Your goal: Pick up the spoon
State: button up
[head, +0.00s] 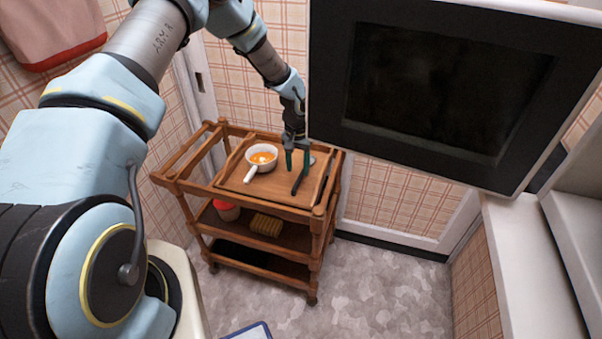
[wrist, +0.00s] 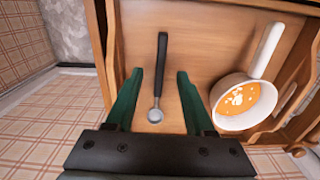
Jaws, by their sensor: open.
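The spoon (wrist: 161,80) lies on the wooden tray on top of the cart in the wrist view. It has a black handle and a grey metal bowl, and the bowl end points toward my gripper. My gripper (wrist: 158,80) is open, with its two green fingers on either side of the spoon and apart from it. In the head view my gripper (head: 297,172) hangs over the right part of the cart top.
A white pan (head: 262,157) with orange food stands on the tray (head: 258,192), left of my gripper. The wooden cart (head: 195,186) holds a red-lidded jar (head: 227,210) and a yellow item (head: 266,225) on a lower shelf. A large dark-fronted panel (head: 440,90) is close on the right.

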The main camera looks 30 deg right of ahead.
aim_at(297, 182)
notch_tip(297, 182, down, 5)
jog(key=shift+a+r+p, duration=0.1)
jog(key=shift+a+p, duration=0.05)
jog(key=shift+p, duration=1.1)
jog(key=shift+f, duration=0.5)
jog(key=shift+f+b, duration=0.25)
jog(key=shift+b, duration=0.1)
jog(key=shift+c, duration=0.4)
grip_shut()
